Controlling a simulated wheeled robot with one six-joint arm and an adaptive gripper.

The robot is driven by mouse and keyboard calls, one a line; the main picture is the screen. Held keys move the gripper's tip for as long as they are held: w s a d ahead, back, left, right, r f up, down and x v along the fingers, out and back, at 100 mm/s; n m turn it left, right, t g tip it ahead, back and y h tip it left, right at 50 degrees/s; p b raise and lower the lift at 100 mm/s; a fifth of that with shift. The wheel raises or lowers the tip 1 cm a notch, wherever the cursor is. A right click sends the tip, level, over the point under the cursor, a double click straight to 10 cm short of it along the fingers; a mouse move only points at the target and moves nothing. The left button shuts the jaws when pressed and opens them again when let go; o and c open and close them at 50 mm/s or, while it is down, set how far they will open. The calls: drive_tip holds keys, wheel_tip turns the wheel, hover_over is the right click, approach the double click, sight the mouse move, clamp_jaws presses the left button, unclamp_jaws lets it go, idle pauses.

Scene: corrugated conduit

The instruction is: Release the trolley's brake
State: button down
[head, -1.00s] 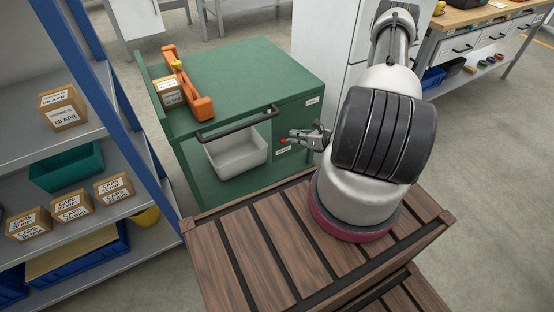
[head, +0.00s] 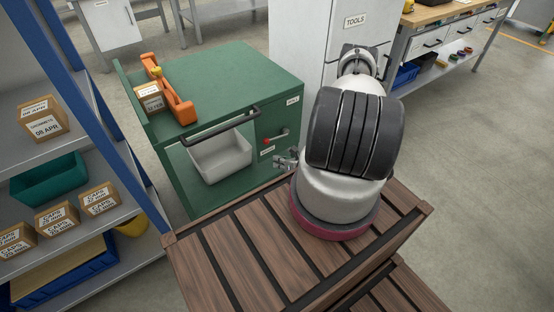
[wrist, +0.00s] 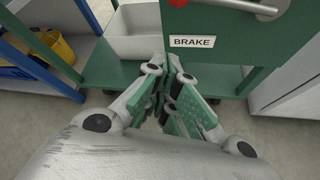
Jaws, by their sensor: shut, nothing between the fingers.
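The green trolley (head: 230,65) stands in front of me in the head view. Its right front panel carries a metal brake lever (head: 279,134) with a red end (head: 266,141), lying roughly level. A white BRAKE label (wrist: 192,41) sits just below. The wrist view shows part of the lever (wrist: 258,8) and the red end (wrist: 178,2) cut by the top edge. My gripper (head: 280,160) is below the lever and apart from it. In the wrist view its fingers (wrist: 172,66) are together and empty, below the label.
An orange tool (head: 180,100) and a carton (head: 150,97) lie on the trolley top, behind a dark handle bar (head: 222,127). A white bin (head: 220,158) sits on its lower shelf. A blue-framed shelf (head: 95,80) stands left, a white TOOLS cabinet (head: 310,40) behind right.

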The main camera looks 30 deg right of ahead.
drive_tip(key=w, duration=0.7)
drive_tip(key=shift+w, duration=0.25)
drive_tip(key=shift+a+r, duration=0.1)
drive_tip(key=shift+r, duration=0.05)
